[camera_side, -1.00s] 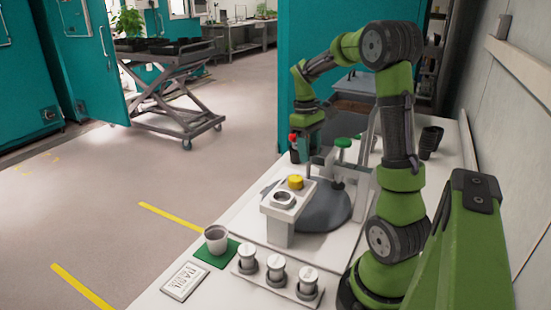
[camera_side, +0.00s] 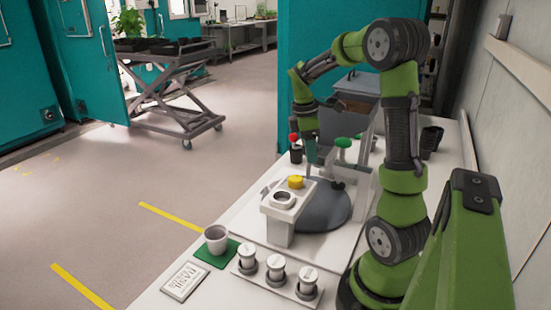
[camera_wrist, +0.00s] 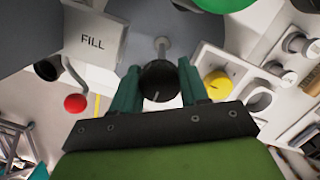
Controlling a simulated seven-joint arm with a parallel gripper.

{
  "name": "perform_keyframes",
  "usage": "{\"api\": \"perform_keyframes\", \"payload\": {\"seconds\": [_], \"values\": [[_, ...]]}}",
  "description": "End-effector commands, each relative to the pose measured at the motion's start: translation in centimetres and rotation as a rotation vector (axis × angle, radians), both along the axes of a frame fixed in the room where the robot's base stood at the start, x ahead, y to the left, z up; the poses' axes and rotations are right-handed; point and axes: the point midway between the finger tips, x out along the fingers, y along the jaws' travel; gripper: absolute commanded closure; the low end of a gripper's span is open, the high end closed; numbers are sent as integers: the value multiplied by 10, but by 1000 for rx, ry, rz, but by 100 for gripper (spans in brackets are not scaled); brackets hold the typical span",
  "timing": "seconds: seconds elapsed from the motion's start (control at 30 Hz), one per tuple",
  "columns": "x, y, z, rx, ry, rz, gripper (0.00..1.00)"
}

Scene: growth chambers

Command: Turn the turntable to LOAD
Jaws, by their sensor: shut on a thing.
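The turntable (camera_side: 325,212) is a dark grey disc on the white bench in the side view; its grey surface also shows in the wrist view (camera_wrist: 190,35). A black round knob (camera_wrist: 160,84) with a pale line on it sits between my two green fingers in the wrist view. My gripper (camera_wrist: 160,76) is shut on this knob. In the side view my gripper (camera_side: 312,158) is at the turntable's far side, and the knob is hard to make out there. A grey block reading FILL (camera_wrist: 93,42) is at upper left in the wrist view. I see no LOAD label.
A yellow button (camera_side: 296,181) tops a white stand in front of the turntable. A red knob (camera_side: 294,137) and a green knob (camera_side: 343,143) flank my gripper. A white cup (camera_side: 216,238) on a green mat and several white-capped jars (camera_side: 277,274) stand nearer.

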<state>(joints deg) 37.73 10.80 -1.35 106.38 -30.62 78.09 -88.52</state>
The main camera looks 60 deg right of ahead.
Motion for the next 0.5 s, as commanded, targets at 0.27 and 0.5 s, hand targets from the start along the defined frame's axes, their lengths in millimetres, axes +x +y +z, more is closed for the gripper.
{"api": "perform_keyframes", "payload": {"seconds": [0.27,0.5], "values": [[1,-2,1,-7,-6,-1,38],[1,-1,1,-3,-3,-3,38]]}}
